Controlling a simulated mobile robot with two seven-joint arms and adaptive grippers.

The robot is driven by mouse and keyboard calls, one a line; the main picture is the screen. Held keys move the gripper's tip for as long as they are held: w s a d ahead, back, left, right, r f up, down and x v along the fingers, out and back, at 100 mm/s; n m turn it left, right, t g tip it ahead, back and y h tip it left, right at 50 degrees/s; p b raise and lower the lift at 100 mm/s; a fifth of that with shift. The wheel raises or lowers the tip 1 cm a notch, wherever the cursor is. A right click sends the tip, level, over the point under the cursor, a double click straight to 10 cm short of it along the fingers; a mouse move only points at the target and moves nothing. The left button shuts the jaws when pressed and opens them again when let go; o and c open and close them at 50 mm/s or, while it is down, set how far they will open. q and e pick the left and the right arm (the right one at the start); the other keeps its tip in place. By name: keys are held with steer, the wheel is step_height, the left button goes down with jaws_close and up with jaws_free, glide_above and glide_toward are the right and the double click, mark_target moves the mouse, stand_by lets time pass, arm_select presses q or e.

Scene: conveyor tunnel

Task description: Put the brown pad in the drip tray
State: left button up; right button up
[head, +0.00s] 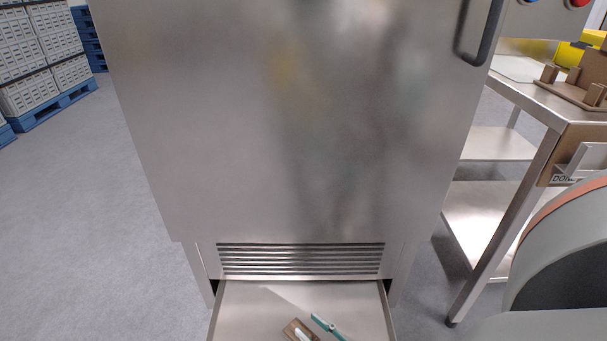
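The drip tray (248,308) is pulled out at the foot of a steel machine, and its front end is cut off by the bottom edge of the head view. A small brown pad (290,325) lies inside the tray, near the bottom edge. A small white piece lies over or against the pad, and I cannot tell what it is. A teal, stick-like item (321,321) lies just right of the pad. Neither gripper shows; only a rounded part of my own arm is in view at the lower right.
The steel machine (290,120) fills the middle, with a vent grille (300,260) above the tray and a dark handle (483,40) at upper right. A steel table (545,100) with brown fixtures stands at right. Grey crates (45,55) on a blue pallet stand far left. Floor at left is clear.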

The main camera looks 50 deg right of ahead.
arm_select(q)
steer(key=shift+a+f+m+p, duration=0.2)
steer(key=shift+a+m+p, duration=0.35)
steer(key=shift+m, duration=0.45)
arm_select(e)
steer(key=s, duration=0.7)
steer(key=shift+s+a, duration=0.3)
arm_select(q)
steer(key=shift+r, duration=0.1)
arm_select(e)
steer(key=shift+r, duration=0.1)
